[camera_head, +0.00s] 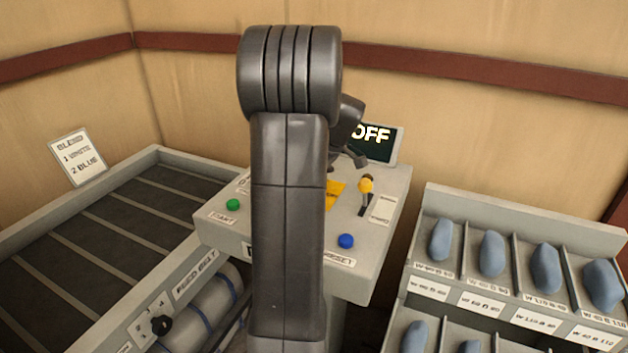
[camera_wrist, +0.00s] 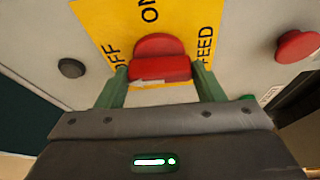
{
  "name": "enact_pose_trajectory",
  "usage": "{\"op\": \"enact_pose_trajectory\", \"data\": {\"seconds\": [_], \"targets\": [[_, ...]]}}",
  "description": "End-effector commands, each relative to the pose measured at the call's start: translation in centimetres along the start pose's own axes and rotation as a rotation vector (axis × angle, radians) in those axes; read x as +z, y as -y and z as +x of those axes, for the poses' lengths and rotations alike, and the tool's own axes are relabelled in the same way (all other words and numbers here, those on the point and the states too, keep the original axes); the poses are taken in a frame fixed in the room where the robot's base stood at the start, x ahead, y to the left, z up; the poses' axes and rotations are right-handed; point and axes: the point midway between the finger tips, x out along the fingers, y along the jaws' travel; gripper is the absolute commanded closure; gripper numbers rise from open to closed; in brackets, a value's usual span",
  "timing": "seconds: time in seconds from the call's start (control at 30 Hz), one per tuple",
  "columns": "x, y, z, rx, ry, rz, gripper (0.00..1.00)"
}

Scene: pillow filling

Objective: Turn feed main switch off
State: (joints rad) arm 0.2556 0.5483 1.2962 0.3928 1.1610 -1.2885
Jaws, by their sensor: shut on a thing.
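The feed main switch is a red rotary knob (camera_wrist: 158,66) on a yellow plate (camera_wrist: 103,16) lettered OFF, ON and FEED in the wrist view. My gripper (camera_wrist: 159,74) has a green finger on each side of the knob and is shut on it. A white mark on the knob's near face points left in that view, on the side of the OFF lettering. In the head view my arm hides the knob and most of the gripper; only part of the yellow plate (camera_head: 336,190) shows. The screen (camera_head: 378,143) behind the panel reads OFF.
The panel also carries a green button (camera_head: 233,204), a blue button (camera_head: 346,241) and a yellow-topped lever (camera_head: 366,185). A red button (camera_wrist: 297,46) and a dark button (camera_wrist: 71,68) flank the plate. A rack (camera_head: 432,200) of blue pieces stands right.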

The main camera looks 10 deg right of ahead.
Motion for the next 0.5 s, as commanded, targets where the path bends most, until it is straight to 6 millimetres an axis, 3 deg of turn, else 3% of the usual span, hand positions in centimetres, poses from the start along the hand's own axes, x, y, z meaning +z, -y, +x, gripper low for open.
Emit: {"op": "enact_pose_trajectory", "data": {"seconds": [0.5], "targets": [[-0.08, -0.16, -0.14, -0.032, 0.000, -0.089, 0.61]]}}
